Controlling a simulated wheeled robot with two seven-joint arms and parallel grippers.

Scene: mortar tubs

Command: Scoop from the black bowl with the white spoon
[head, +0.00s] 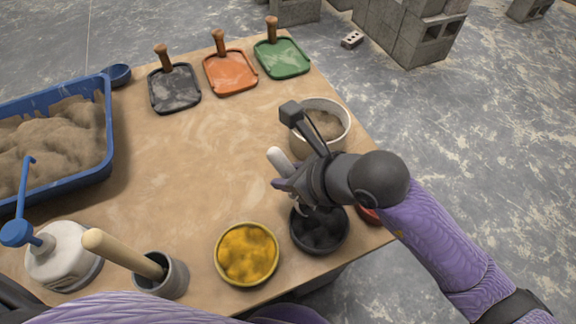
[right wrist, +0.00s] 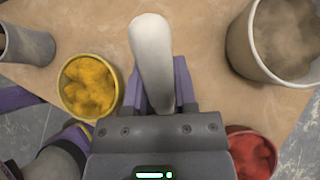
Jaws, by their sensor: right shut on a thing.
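My right gripper (head: 288,186) is shut on the white spoon and holds it above the black bowl. The pale handle of the white spoon (head: 277,159) sticks up from the fingers, and it also shows between the fingers in the right wrist view (right wrist: 152,55). The spoon's scoop end is mostly hidden by the gripper, so I cannot tell whether it touches the powder. The black bowl (head: 319,247) stands near the table's front right edge with dark powder in it, partly covered by my gripper; it is hidden in the right wrist view. My left gripper is not in view.
A yellow bowl (head: 219,262) stands left of the black bowl, a red bowl (right wrist: 250,153) right of it. A whitish tub (head: 343,113) of sand stands behind my gripper. A grey cup (head: 175,284) and blue bin (head: 112,140) are left. The table's middle (head: 190,170) is clear.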

